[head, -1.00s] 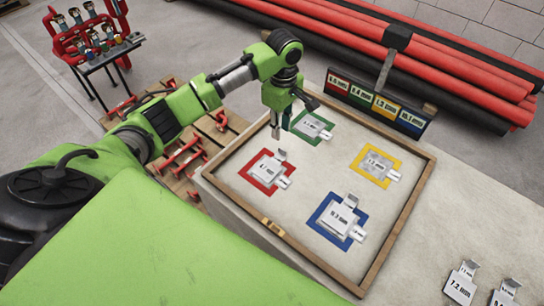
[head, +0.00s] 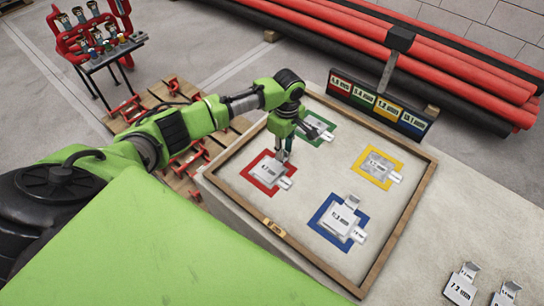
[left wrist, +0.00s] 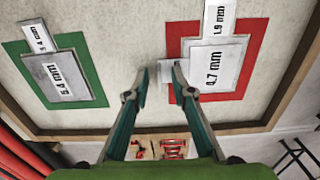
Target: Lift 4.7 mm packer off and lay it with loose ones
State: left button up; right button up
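The 4.7 mm packer (head: 266,171) is a grey labelled plate lying on the red square (head: 254,185) of the wood-framed tray (head: 232,200). It also shows in the left wrist view (left wrist: 213,66), with a plate marked 1.9 mm (left wrist: 219,18) sticking out beside it. My left gripper (head: 285,152) is open, low over the packer's tab side. In the left wrist view its fingertips (left wrist: 164,70) stand apart, with the pale tab (left wrist: 167,72) between them; I cannot tell whether they touch it. Loose packers lie on the right of the bench, one marked 7.2 mm (head: 461,285) and another (head: 503,292).
Packers also lie on the green (head: 324,139), yellow (head: 368,166) and blue (head: 321,222) squares. A coloured label board (head: 380,102) stands behind the tray, with red pipes (head: 470,75) beyond. The bench right of the tray has bare room.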

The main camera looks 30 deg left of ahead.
pick_arm(q)
grip_shut()
jog(key=shift+r, duration=0.1)
